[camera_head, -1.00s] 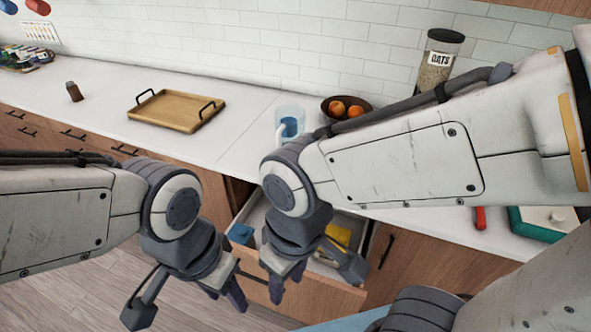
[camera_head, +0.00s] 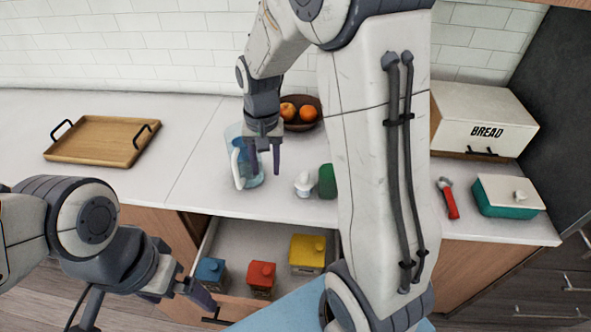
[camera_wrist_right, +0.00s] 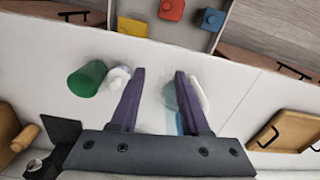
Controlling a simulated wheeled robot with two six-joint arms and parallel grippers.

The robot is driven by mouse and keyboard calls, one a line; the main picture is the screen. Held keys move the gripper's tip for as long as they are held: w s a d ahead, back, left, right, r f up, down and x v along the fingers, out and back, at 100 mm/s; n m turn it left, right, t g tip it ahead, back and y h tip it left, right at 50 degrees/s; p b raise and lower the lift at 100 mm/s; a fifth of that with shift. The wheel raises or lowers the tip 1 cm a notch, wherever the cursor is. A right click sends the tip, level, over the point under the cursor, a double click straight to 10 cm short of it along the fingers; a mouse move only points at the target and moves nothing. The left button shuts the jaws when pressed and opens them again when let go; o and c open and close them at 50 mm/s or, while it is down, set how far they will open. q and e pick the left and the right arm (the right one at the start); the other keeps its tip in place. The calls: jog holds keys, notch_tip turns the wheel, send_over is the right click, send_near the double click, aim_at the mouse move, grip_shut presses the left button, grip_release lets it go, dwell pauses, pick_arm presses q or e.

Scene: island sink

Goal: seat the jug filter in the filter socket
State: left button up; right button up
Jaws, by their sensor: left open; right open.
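A small white piece with a rounded top, which looks like the jug filter (camera_head: 303,185), stands on the white counter. It also shows in the right wrist view (camera_wrist_right: 118,76). The clear bluish jug (camera_head: 239,165) with a white handle stands to its left; I cannot make out a filter socket in it. My right gripper (camera_head: 264,168) is open and empty, its fingers in front of the jug's right side in the head view. In the right wrist view, a finger partly covers the jug (camera_wrist_right: 195,92). My left gripper (camera_head: 190,298) is open and empty, low before the drawer.
A green container (camera_head: 327,181) stands close right of the white piece. A fruit bowl (camera_head: 303,124) is behind. The open drawer (camera_head: 237,242) below holds blue, red and yellow containers. A tray (camera_head: 100,140) lies left; counter between tray and jug is clear.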

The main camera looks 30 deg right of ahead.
jog(key=w+d+f+m, duration=0.3)
jog(key=d+m, duration=0.2)
jog(key=d, duration=0.7)
jog(key=p, duration=0.2)
send_over(304, 175)
jog(key=f, duration=0.5)
jog(key=shift+s+f, duration=0.1)
jog(key=shift+s, duration=0.15)
jog(key=f+p, duration=0.2)
jog(key=f, duration=0.3)
jog(key=shift+w+d+p, duration=0.1)
jog(key=shift+w+p, duration=0.15)
jog(key=shift+p, duration=0.15)
jog(key=shift+f, duration=0.35)
jog(key=shift+c, duration=0.3)
grip_shut()
